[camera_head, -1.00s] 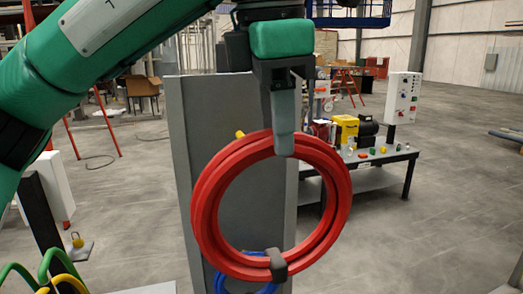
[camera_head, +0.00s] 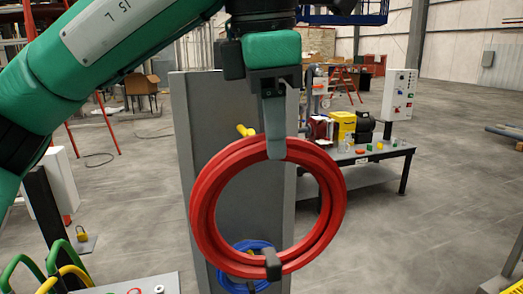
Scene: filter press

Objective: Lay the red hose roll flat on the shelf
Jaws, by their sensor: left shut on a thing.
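The red hose roll (camera_head: 204,213) hangs upright as a ring in front of a grey panel, with a dark strap at its bottom. My left gripper (camera_head: 275,146) points down and is shut on the top of the roll. The roll hides part of the panel and of a blue hose roll behind it. My right gripper is not in view. I cannot tell for sure which surface is the shelf.
The grey panel (camera_head: 188,130) stands upright with a yellow peg (camera_head: 245,131) and the blue hose roll (camera_head: 236,284) on it. A table (camera_head: 384,155) with a yellow box and small parts stands behind right. Green and yellow hoses (camera_head: 55,280) show at lower left.

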